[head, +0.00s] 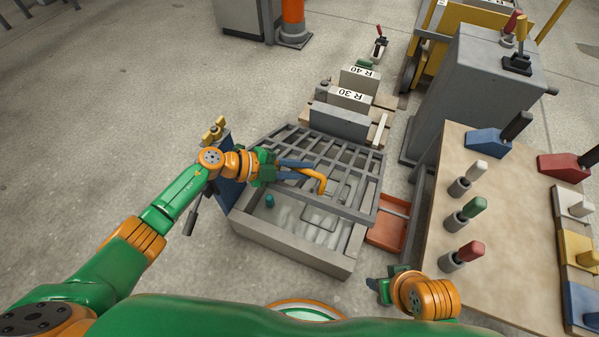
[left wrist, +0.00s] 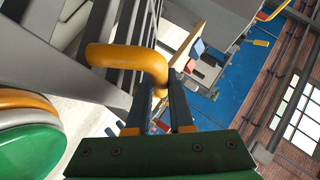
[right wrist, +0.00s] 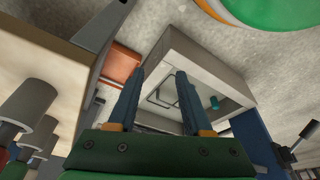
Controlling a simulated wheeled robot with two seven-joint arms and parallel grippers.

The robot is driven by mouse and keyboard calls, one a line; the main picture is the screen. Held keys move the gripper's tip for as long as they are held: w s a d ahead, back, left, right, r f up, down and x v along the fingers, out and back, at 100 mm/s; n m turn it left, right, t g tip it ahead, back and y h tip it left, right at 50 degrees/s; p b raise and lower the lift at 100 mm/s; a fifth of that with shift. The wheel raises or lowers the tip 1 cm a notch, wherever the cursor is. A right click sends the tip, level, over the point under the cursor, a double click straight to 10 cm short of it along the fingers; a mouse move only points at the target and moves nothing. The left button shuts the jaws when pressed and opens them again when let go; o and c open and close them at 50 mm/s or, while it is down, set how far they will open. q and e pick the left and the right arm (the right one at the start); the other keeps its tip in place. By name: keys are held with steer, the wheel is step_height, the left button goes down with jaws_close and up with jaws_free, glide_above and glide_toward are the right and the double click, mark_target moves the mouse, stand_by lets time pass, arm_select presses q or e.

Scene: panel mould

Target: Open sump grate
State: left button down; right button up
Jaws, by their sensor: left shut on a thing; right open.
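The grey barred sump grate (head: 378,185) is tilted up over the sump box (head: 290,248), its near edge raised and the box open below. My left gripper (head: 300,170) is shut on the grate's orange handle (head: 321,182); the handle (left wrist: 130,57) also shows between its fingers in the left wrist view, with grate bars at left. Inside the box are a teal piece (head: 269,201) and a wire-like loop (right wrist: 165,90), seen in the right wrist view. My right gripper (right wrist: 157,95) is open and empty, near the box's right front corner, apart from it.
An orange tray (head: 386,234) lies right of the box. Blocks marked R 30 (head: 340,119) and R 40 (head: 360,80) stand behind. A table (head: 495,270) with several coloured-handled tools fills the right. Floor at left is clear.

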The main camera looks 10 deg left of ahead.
arm_select(q)
steer(key=shift+w+d+r+p, duration=0.15)
steer(key=shift+w+r+p, duration=0.25)
steer(key=shift+w+r, duration=0.55)
steer(key=shift+w+d+r, duration=0.15)
steer(key=shift+w+r, duration=0.15)
steer(key=shift+r, duration=0.2)
steer(key=shift+w+d+r, duration=0.15)
steer(key=shift+w+r, duration=0.15)
steer(key=shift+r, duration=0.15)
arm_select(e)
steer(key=shift+s+x, duration=0.15)
steer(key=shift+x, duration=0.75)
steer(key=shift+s+x, duration=0.15)
steer(key=shift+x, duration=0.75)
arm_select(q)
steer(key=shift+r+p, duration=0.1)
steer(key=shift+p, duration=0.2)
arm_select(e)
steer(key=shift+f, duration=0.15)
